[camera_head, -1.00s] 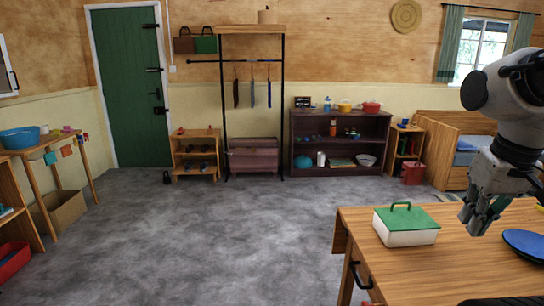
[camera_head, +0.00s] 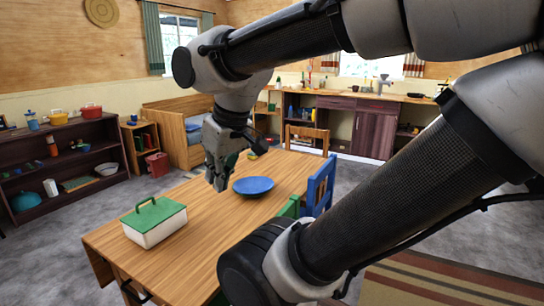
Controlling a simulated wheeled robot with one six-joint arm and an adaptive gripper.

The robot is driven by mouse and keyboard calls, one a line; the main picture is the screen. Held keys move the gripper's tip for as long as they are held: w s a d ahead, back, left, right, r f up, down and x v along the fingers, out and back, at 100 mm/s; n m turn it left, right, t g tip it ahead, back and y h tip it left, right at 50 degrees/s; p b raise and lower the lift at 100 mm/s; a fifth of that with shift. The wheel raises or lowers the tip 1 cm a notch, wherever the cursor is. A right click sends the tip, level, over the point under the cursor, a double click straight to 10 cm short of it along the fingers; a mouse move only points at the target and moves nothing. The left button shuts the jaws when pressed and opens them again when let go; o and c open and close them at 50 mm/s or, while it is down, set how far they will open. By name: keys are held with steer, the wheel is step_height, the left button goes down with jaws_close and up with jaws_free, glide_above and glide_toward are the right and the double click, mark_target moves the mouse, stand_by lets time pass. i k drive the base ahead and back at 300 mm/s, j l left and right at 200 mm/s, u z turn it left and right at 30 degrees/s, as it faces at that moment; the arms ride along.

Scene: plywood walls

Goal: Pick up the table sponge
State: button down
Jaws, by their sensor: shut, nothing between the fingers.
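My gripper (camera_head: 217,184) hangs in the air with its fingers pointing down and shut. It appears in front of the wooden table (camera_head: 195,240), to the left of a blue plate. A small yellow item (camera_head: 252,154) shows near the table's far edge, just right of and behind my gripper. It is too small for me to tell whether it is the sponge. A bit of green (camera_head: 232,159) shows beside my gripper, partly hidden by it, and I cannot tell what it is. No sponge can be made out for certain.
A white box with a green lid (camera_head: 155,222) stands at the table's near left. The blue plate (camera_head: 253,186) lies near the middle. A blue chair (camera_head: 319,187) stands at the right side, a wooden chair (camera_head: 306,139) at the far end. My arm hides the table's near right.

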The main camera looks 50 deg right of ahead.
mark_target(252, 155)
steer(key=z, duration=1.35)
steer(key=i+l+u, duration=0.1)
steer(key=u, duration=0.25)
steer(key=i+l+u, duration=0.1)
steer(key=l+u, duration=0.35)
steer(key=u, duration=0.25)
steer(key=i+l+u, duration=0.1)
steer(key=l+u, duration=0.15)
steer(key=l, duration=0.8)
steer(key=l+u, duration=0.3)
steer(key=l, duration=1.95)
